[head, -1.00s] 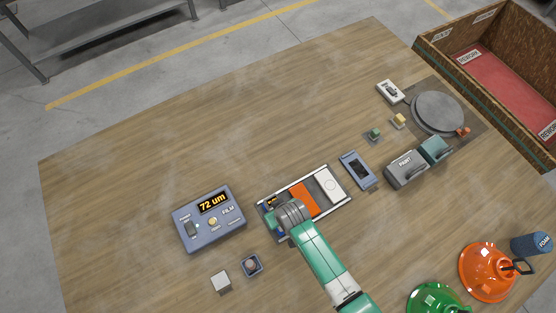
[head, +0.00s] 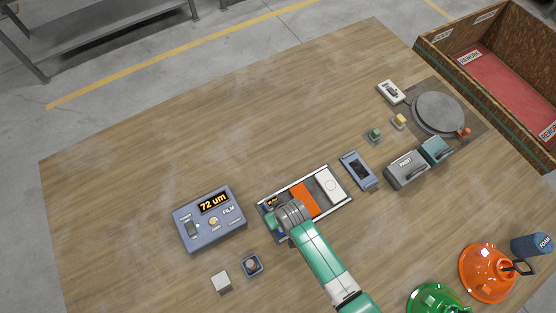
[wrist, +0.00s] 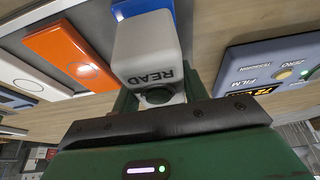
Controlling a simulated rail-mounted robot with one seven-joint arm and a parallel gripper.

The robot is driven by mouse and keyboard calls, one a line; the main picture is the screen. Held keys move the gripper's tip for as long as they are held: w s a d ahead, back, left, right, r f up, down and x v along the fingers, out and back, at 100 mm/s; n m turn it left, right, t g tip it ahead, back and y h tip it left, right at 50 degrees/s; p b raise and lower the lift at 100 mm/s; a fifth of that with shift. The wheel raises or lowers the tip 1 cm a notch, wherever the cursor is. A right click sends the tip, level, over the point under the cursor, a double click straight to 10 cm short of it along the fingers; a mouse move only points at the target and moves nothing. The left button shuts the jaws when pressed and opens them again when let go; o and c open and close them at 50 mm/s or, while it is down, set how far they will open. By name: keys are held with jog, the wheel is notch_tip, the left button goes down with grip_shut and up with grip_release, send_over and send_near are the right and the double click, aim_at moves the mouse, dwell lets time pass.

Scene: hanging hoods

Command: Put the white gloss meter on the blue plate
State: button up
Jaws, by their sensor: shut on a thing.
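The white gloss meter (wrist: 150,45), marked READ with a dark round button, is between my gripper's fingers (wrist: 157,90) in the wrist view. My gripper is shut on it. The blue plate (wrist: 140,8) shows just beyond the meter, at the left end of a plate tray in the head view. My gripper (head: 275,222) is over that end and hides the meter and most of the blue plate there. The meter is over or at the blue plate; I cannot tell whether it touches. An orange plate (head: 303,199) and a white plate (head: 331,184) lie in the same tray.
A film gauge (head: 209,219) reading 72 um stands left of the tray. A small dark block (head: 251,265) and a pale cube (head: 221,281) are in front. A blue-grey device (head: 358,170) lies to the right. The table's far left is clear.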

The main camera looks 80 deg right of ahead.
jog(key=shift+f, duration=0.35)
jog(key=o, duration=1.4)
jog(key=shift+r, duration=0.1)
jog(key=p+v, duration=0.1)
jog(key=v, duration=0.6)
jog(key=shift+s+a+r, duration=0.1)
jog(key=shift+r, duration=0.2)
